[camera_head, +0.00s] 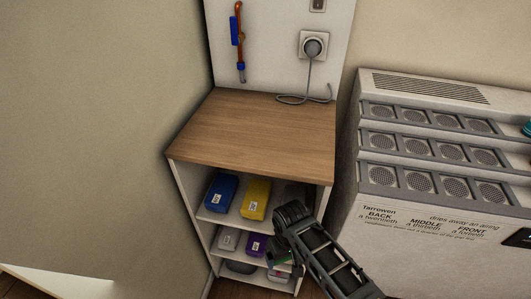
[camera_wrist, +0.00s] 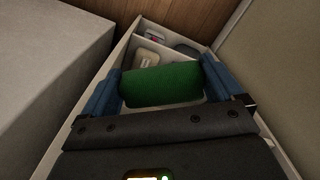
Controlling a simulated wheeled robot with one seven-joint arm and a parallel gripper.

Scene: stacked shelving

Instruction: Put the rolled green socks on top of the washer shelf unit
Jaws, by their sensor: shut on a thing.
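The rolled green socks (camera_wrist: 162,85) lie between the two blue fingers of my gripper (camera_wrist: 162,86) in the wrist view, and the gripper is shut on them. In the head view my dark arm reaches to the lower front of the washer shelf unit, where a small patch of green (camera_head: 283,258) shows, probably the socks; the fingertips are not clear there. The unit's wooden top (camera_head: 255,127) is bare apart from a grey cable at its back edge. The socks are below that top.
The open shelves hold a blue container (camera_head: 221,193), a yellow container (camera_head: 256,199), a white one (camera_head: 229,239) and a purple one (camera_head: 256,245). A large white machine (camera_head: 440,185) stands close on the right. A socket (camera_head: 313,45) is on the back panel.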

